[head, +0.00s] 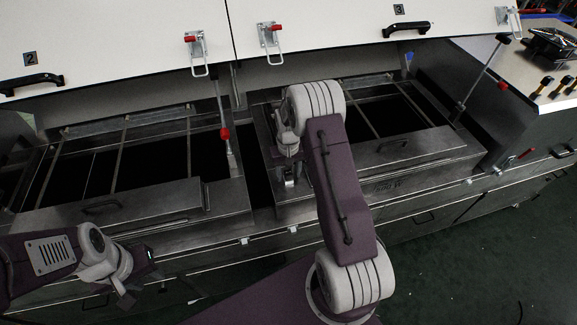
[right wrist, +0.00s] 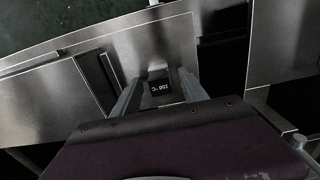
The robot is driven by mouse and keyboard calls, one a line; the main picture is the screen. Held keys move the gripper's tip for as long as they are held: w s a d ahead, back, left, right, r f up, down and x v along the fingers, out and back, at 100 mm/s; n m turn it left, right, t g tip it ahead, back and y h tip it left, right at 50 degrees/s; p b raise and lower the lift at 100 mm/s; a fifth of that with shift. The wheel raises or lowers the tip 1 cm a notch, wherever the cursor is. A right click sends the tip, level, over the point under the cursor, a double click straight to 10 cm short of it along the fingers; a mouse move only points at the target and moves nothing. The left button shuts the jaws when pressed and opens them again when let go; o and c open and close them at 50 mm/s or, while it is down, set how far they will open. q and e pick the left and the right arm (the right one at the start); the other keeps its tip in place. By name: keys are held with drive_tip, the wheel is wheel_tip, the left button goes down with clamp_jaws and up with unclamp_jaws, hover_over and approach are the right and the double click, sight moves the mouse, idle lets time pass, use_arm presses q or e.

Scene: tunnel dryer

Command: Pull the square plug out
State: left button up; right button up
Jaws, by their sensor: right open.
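A small dark square block marked "150 °C" (right wrist: 160,87), which looks like the square plug, sits against a bare metal surface in the right wrist view. My right gripper (right wrist: 159,78) is open, with one finger on each side of the block. I cannot tell whether the fingers touch it. In the head view my right gripper (head: 289,178) points down at the dryer's front edge between two bays, and the block is not discernible there. My left gripper (head: 133,277) is at the lower left, in front of the dryer and away from the block; its jaws are unclear.
The open dryer bays hold framed metal panels with handles, one at left (head: 100,208) and one at right (head: 405,148). Raised white lids 2 (head: 110,35) and 3 (head: 350,35) hang above. Green floor (head: 470,260) is clear at right.

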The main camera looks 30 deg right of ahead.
sight(288, 172)
drive_tip(key=shift+a, duration=0.1)
clamp_jaws()
unclamp_jaws()
drive_tip(key=shift+r, duration=0.35)
wheel_tip(288, 172, up, 8)
drive_tip(key=shift+r+b, duration=0.2)
drive_tip(key=shift+b, duration=0.7)
